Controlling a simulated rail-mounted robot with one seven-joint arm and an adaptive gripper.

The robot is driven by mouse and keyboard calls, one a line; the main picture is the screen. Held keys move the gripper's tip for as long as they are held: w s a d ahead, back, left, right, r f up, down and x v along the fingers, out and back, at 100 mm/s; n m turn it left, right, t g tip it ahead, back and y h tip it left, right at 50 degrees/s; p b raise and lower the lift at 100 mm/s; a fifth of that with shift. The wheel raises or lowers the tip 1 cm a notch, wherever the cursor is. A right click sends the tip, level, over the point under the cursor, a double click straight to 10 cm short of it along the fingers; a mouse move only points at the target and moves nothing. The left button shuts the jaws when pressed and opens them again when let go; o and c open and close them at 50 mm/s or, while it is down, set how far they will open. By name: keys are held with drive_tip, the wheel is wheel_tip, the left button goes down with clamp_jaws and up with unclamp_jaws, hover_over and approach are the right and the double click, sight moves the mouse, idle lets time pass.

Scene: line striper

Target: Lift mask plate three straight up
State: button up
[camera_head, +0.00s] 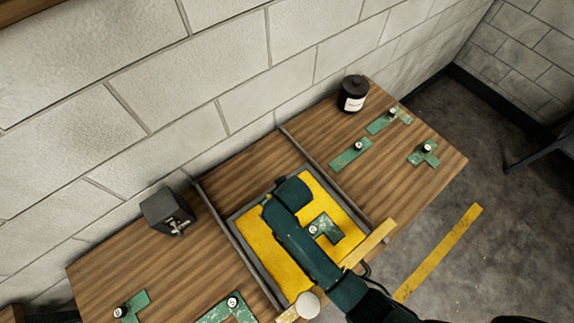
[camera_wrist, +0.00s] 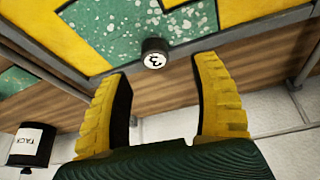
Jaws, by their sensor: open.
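Mask plate three (camera_wrist: 125,30) is green with white specks, and its black knob (camera_wrist: 155,53) has a white top marked 3. In the wrist view it lies on the yellow panel (camera_wrist: 50,15). My gripper (camera_wrist: 162,70) is open, with its two yellow-padded fingers apart. The knob shows just beyond the gap between the fingertips, and nothing is held. In the head view, a green plate (camera_head: 328,236) with a knob lies on the yellow panel (camera_head: 262,245) beside my arm; its label is too small to read surely. My fingers are hidden there by my arm.
Other green knobbed plates lie on the wooden table, at right (camera_head: 350,155) and front left (camera_head: 240,306). A black can (camera_head: 354,93) stands at the back right, and a dark box (camera_head: 167,211) at the left. Grey rails (camera_head: 230,228) cross the table; a block wall stands behind.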

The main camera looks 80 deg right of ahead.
drive_tip(key=x, duration=0.4)
drive_tip(key=shift+s+d+f, duration=0.1)
drive_tip(key=shift+s+f, duration=0.1)
drive_tip(key=shift+f, duration=0.15)
clamp_jaws()
